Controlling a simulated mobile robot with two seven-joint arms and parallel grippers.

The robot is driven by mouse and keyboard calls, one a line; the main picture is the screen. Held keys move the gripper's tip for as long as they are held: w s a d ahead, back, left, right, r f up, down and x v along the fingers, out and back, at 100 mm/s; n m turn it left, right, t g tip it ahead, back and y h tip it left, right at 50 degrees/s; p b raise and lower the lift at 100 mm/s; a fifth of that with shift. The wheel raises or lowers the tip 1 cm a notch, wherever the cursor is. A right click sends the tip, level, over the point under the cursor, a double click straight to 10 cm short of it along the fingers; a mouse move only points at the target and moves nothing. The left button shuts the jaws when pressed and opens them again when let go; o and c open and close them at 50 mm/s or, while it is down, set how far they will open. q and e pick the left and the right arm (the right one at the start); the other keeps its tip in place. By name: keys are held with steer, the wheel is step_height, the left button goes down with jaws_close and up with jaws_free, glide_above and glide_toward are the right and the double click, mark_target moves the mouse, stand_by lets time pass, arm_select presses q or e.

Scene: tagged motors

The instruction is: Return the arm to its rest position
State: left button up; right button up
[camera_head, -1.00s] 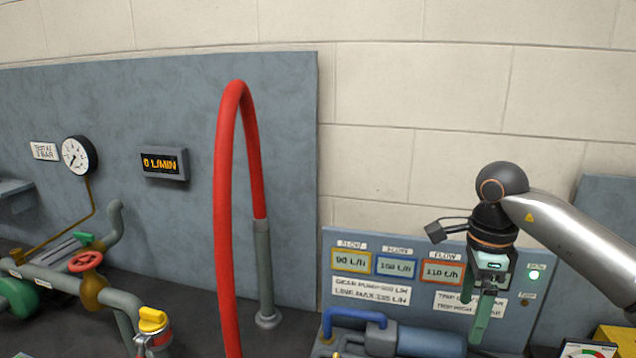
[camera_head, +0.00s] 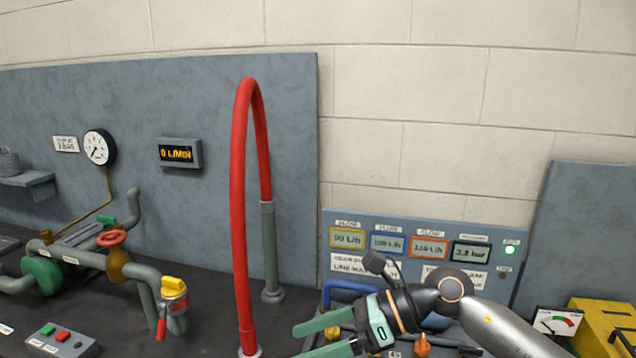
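My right arm comes in from the lower right. Its gripper (camera_head: 296,343) has two green fingers that point left, low in the picture, with a gap between them and nothing seen in it. It is in front of the lower part of the grey display panel (camera_head: 410,275), just right of the foot of the red hose (camera_head: 240,210). The lower finger runs close to the bottom edge of the picture. My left gripper is not in view.
A pipe with a red valve wheel (camera_head: 111,238) and a yellow-capped fitting (camera_head: 173,286) stand at left. A button box (camera_head: 62,340) lies at lower left. A yellow case (camera_head: 603,325) and a meter (camera_head: 557,321) are at right. A blue pipe (camera_head: 350,287) is behind the gripper.

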steer(key=s+a+r+m+t+y, duration=0.1)
steer(key=a+r+m+t+y, duration=0.15)
steer(key=r+m+y, duration=0.3)
steer(key=w+d+r+m+t, duration=0.4)
steer(key=d+m+t, duration=0.1)
steer(key=m+t, duration=0.8)
steer(key=w+d+f+m+t+h, duration=0.1)
steer(key=d+f+m+t+h, duration=0.2)
steer(key=d+f+m+h, duration=1.5)
steer(key=s+d+f+m+g+h, duration=0.1)
steer(key=s+f+m+g, duration=0.6)
steer(key=s+f+m, duration=0.2)
steer(key=s+f+m+g, duration=0.1)
steer(key=s+f+g, duration=0.2)
steer(key=s, duration=0.3)
steer(key=s+d+f+m+g, duration=0.1)
steer(key=s+f+g, duration=0.1)
steer(key=s, duration=0.3)
steer(key=s+f+m+g, duration=0.1)
steer(key=s+f+g, duration=0.2)
steer(key=s, duration=0.3)
steer(key=w+a+f+t+y+b, duration=0.1)
steer(key=w+a+f+t+b, duration=0.1)
steer(key=f, duration=0.5)
steer(key=w+a+f+t+y+b, duration=0.1)
steer(key=f+t, duration=0.3)
steer(key=f, duration=0.4)
steer(key=shift+w+a+y+b, duration=0.35)
steer(key=shift+w+a+b, duration=0.25)
steer(key=shift+w, duration=0.3)
